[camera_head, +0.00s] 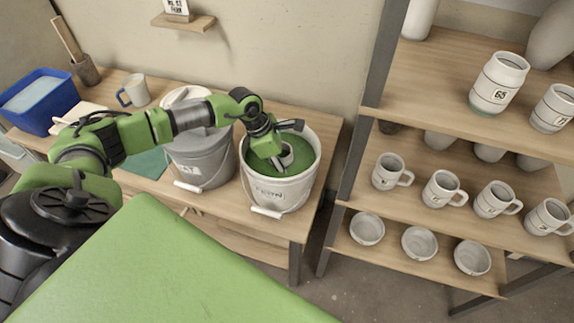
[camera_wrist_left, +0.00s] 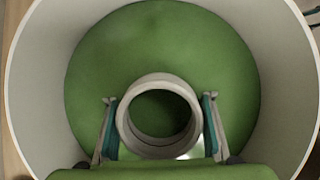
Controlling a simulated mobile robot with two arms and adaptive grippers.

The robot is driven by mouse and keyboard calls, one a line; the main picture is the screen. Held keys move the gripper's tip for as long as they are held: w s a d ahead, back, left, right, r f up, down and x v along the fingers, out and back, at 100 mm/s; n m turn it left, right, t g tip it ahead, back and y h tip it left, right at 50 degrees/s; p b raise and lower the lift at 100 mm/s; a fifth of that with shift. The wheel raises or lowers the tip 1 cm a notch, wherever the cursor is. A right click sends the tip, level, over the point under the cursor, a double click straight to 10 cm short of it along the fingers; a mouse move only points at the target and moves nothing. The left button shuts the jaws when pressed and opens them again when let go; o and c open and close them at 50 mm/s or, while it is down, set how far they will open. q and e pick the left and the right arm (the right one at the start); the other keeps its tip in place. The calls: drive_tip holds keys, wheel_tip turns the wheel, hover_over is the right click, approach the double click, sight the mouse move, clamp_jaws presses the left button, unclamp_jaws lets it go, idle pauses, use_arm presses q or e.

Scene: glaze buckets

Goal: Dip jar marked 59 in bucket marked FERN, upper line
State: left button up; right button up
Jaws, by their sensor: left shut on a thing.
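The white bucket (camera_head: 275,196), labelled FERN, stands at the right end of the bench with green glaze (camera_wrist_left: 160,45) inside. My left gripper (camera_head: 283,160) reaches down into it and is shut on a pale jar (camera_head: 288,151). In the left wrist view the jar (camera_wrist_left: 125,128) sits between the two fingers (camera_wrist_left: 158,100), its round open mouth facing the camera, well inside the bucket wall. The jar is low, at or close to the glaze; I cannot tell how deep it sits. Its number and any line marks are hidden. My right gripper is out of view.
A grey bucket (camera_head: 205,158) stands close left of the FERN bucket. A mug (camera_head: 134,91), a blue tub (camera_head: 40,100) and a teal cloth (camera_head: 145,163) are further left. A shelf (camera_head: 440,95) with jars, mugs and bowls stands at right.

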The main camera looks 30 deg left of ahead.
sight(291, 150)
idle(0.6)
use_arm(q)
drive_tip(key=shift+r, duration=0.25)
wheel_tip(291, 150, up, 7)
drive_tip(key=p, duration=0.4)
drive_tip(key=shift+w+f, duration=0.1)
drive_tip(key=shift+f, duration=0.1)
drive_tip(key=shift+r+p, duration=0.85)
drive_tip(key=shift+r, duration=0.35)
idle(0.4)
wheel_tip(291, 150, up, 8)
drive_tip(key=p, duration=0.4)
drive_tip(key=shift+f, duration=0.2)
idle(0.3)
